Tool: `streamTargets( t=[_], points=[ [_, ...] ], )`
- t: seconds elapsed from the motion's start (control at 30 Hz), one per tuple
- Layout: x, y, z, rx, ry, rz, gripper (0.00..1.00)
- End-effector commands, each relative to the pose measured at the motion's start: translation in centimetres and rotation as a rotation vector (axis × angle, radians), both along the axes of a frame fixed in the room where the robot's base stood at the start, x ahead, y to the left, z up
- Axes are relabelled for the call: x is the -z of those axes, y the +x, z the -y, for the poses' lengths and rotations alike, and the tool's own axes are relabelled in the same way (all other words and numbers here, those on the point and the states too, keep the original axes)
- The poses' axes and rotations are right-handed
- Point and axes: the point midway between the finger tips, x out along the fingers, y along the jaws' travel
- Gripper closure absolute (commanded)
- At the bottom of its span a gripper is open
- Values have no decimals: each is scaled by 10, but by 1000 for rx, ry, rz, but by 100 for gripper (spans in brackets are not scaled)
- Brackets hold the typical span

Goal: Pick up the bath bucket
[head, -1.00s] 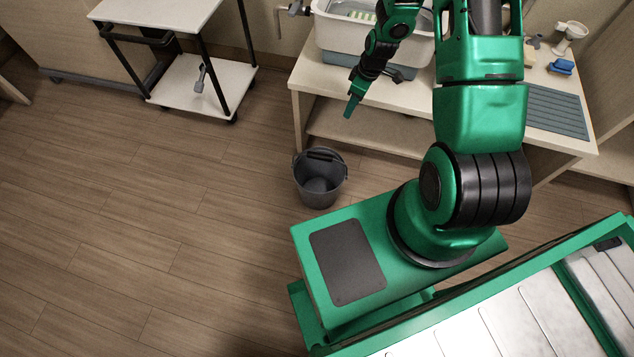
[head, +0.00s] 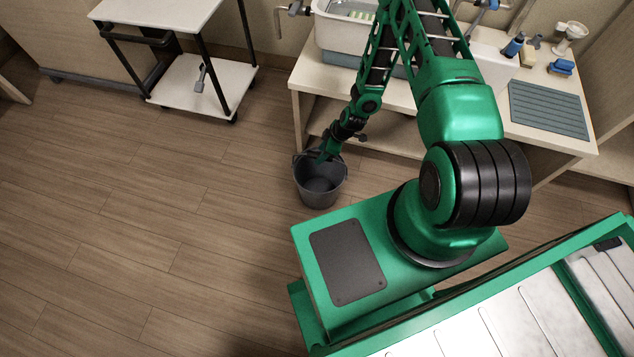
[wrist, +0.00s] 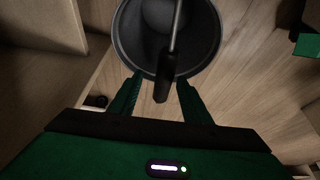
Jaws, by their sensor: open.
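The bath bucket (head: 320,190) is a dark grey pail standing upright on the wooden floor, left of the counter. In the wrist view the bucket (wrist: 135,50) is seen from above, with its handle grip (wrist: 164,87) lying across the near rim. My gripper (head: 326,155) is at the bucket's far rim in the head view. In the wrist view my gripper (wrist: 158,82) is open, with one finger on each side of the handle grip. I cannot tell whether the fingers touch it.
A counter (head: 408,98) with a white basin (head: 338,35) stands behind and right of the bucket. A cart with a white lower shelf (head: 185,80) stands at the back left. My base is close in front of the bucket. The floor to the left is clear.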

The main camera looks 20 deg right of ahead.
Motion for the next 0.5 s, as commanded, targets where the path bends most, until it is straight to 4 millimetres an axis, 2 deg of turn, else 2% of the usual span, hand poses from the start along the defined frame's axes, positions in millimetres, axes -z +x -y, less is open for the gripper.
streamTargets(
  t=[0.1,0.33,0.5],
  points=[
    [12,2,-4,0,-1,-1,56],
    [25,3,-7,1,0,-2,56],
    [47,3,-13,2,0,-2,56]
  ],
)
